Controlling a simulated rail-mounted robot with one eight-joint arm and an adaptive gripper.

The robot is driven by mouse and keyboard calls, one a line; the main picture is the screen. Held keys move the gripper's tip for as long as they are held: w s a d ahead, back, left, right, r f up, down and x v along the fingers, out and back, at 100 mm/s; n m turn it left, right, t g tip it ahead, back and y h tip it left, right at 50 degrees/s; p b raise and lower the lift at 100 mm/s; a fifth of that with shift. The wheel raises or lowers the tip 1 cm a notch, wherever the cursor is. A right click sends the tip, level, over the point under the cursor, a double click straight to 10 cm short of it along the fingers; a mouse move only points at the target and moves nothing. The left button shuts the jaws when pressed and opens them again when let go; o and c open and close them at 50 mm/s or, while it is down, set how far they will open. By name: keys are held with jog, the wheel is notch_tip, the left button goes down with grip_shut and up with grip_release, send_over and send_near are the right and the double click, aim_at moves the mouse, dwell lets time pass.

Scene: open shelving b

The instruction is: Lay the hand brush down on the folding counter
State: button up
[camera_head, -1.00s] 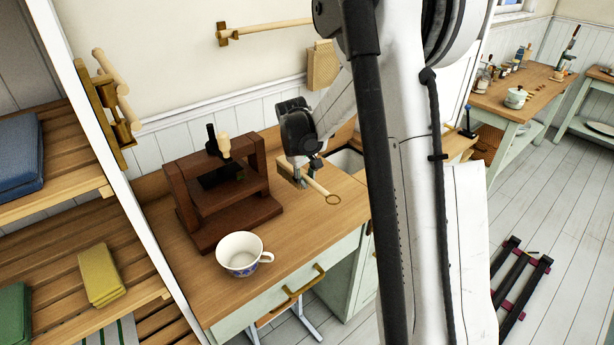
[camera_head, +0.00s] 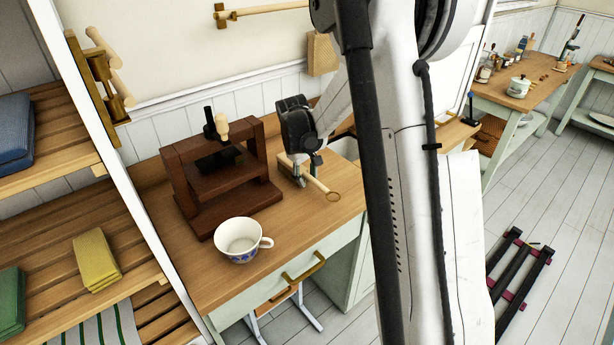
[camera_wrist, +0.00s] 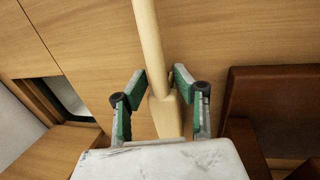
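The hand brush (camera_head: 318,185) is pale wood, with a ring at its handle end. It is low over or on the wooden counter (camera_head: 285,225), handle toward the front right; I cannot tell whether it touches. My gripper (camera_head: 312,163) is low at the brush, partly hidden by its own wrist. In the wrist view, the green-padded fingers (camera_wrist: 158,74) stand on either side of the brush (camera_wrist: 148,40) with small gaps, so they look open around it. The bristles are mostly hidden.
A dark wooden press (camera_head: 225,180) stands left of the brush. A white-and-blue cup (camera_head: 240,240) stands near the counter's front edge. A sink (camera_head: 347,147) lies behind, partly hidden by my arm. Bare counter lies between cup and brush.

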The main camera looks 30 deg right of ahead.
aim_at(301, 192)
jog(key=shift+o, duration=0.2)
jog(key=shift+r, duration=0.1)
notch_tip(301, 192, up, 12)
jog(key=a+f, duration=0.1)
jog(key=a, duration=0.1)
jog(key=s+a+r+t+b, duration=0.1)
jog(key=s+a+r+t, duration=0.1)
jog(key=s+a+r, duration=0.4)
jog(key=s+a+r+t, duration=0.15)
jog(key=s+a, duration=0.25)
jog(key=s, duration=0.4)
jog(key=s+a+f+m+t+y+b, duration=0.1)
jog(key=s+a, duration=0.2)
jog(key=s, duration=0.4)
jog(key=s+a+f+t+y, duration=0.1)
jog(key=s+a+f+t, duration=0.1)
jog(key=s, duration=0.5)
jog(key=shift+a+m+b, duration=0.35)
jog(key=shift+a+m, duration=0.05)
jog(key=shift+a, duration=0.4)
jog(key=shift+a, duration=0.1)
dwell(0.7)
